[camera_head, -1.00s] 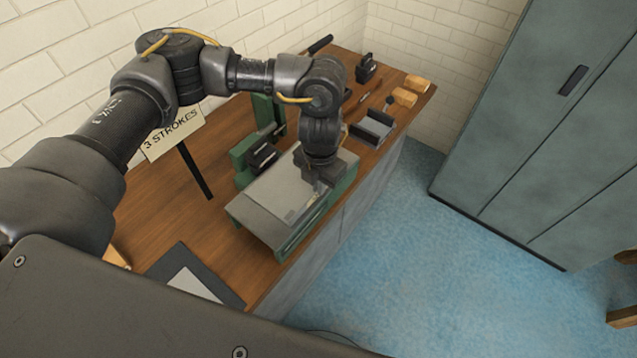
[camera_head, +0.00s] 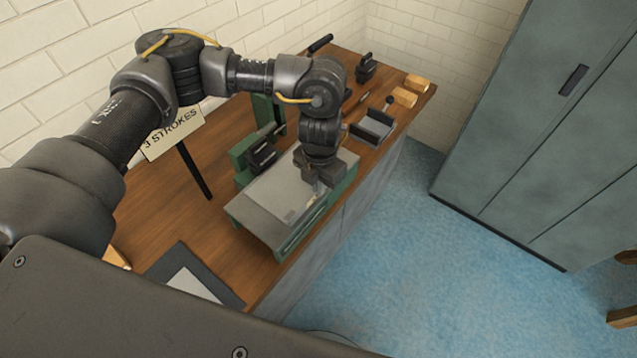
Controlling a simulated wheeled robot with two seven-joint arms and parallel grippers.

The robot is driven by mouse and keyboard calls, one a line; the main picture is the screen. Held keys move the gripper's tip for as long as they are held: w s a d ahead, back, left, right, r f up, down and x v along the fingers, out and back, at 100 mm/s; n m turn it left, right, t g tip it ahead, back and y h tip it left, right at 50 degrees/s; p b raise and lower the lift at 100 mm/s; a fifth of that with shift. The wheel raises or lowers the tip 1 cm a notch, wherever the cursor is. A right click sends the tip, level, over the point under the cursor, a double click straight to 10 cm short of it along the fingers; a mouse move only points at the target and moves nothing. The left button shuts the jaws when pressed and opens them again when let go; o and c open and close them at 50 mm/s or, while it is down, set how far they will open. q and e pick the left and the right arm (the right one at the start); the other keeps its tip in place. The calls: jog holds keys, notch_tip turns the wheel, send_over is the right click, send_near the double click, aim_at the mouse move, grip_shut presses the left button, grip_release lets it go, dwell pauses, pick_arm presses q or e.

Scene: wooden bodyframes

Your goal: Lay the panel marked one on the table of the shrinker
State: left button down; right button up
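The panel (camera_head: 270,198), a flat light grey sheet, lies on the table of the green shrinker (camera_head: 257,227) on the bench. A small darker patch shows near its front edge, but I cannot read a mark. My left gripper (camera_head: 319,190) points down at the panel's right end, close over the shrinker's table. Its fingers look apart, with a pale gap between them. The wrist hides part of the panel's far end. My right gripper is not in view.
A sign reading "3 STROKES" (camera_head: 174,134) stands left of the shrinker. A dark mat with a pale sheet (camera_head: 191,284) lies at the bench's near end. A grey holder (camera_head: 372,130) and wooden blocks (camera_head: 404,97) stand at the far end. A cabinet (camera_head: 545,130) is right.

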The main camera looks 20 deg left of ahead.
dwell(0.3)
pick_arm(q)
jog(key=c, duration=1)
grip_release()
jog(key=shift+c, duration=0.2)
jog(key=shift+r+p, duration=2.8)
jog(key=shift+r, duration=0.7)
